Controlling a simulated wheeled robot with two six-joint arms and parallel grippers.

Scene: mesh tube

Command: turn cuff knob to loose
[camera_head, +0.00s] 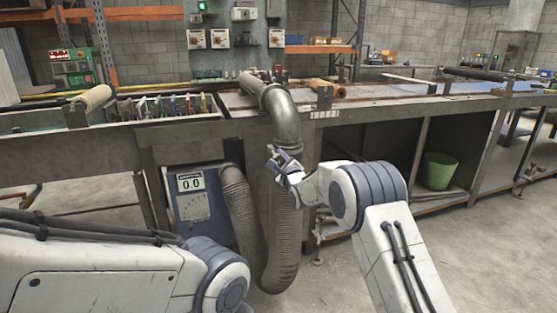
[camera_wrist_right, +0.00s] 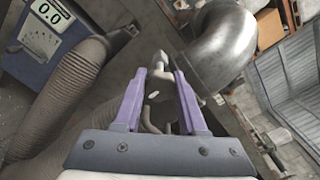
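A bent metal elbow duct (camera_head: 281,112) comes down from the bench and joins a grey ribbed hose (camera_head: 281,245). The elbow also shows in the right wrist view (camera_wrist_right: 222,45). My right gripper (camera_head: 280,158) is at the joint between elbow and hose. In the right wrist view its two purple fingers (camera_wrist_right: 161,75) stand apart. A small light-grey knob-like piece (camera_wrist_right: 161,60) shows at and between the fingertips; I cannot tell whether they touch it. A bent hook-like piece (camera_wrist_right: 150,115) lies lower between the fingers. My left gripper is out of view.
The long workbench (camera_head: 400,112) runs behind. A green bucket (camera_head: 438,171) sits on its lower shelf at the right.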

